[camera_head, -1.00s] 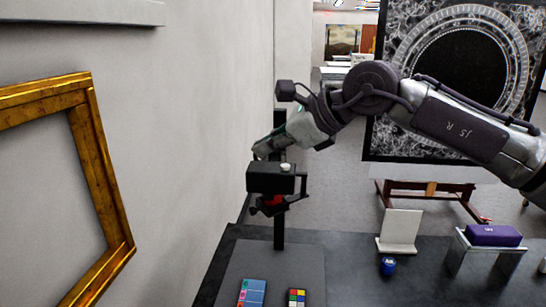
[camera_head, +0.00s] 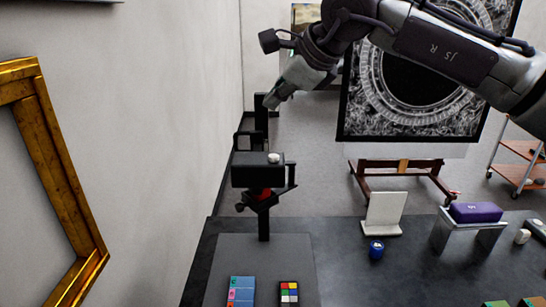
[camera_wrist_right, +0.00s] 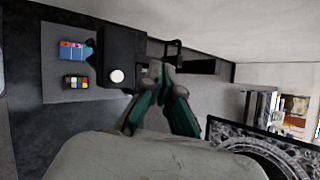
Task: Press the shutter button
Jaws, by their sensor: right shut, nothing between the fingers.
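A black box-shaped camera (camera_head: 258,173) sits upright on a dark stand over the table. Its round white shutter button (camera_head: 274,158) is on top, toward the right end. In the wrist view the camera (camera_wrist_right: 122,50) and the white button (camera_wrist_right: 117,77) lie left of the fingers. My right gripper (camera_head: 268,102) appears above and beyond the camera in the head view, apart from the button. Its teal-sided fingers (camera_wrist_right: 158,75) come together at the tips in the wrist view, shut and empty. My left gripper is out of view.
A grey mat (camera_head: 265,258) on the dark table carries a blue card (camera_head: 241,291) and a colour chart (camera_head: 289,293). A white panel (camera_head: 383,212), blue jar (camera_head: 376,249) and purple case (camera_head: 476,212) stand to the right. The wall and gilt frame (camera_head: 60,165) are left.

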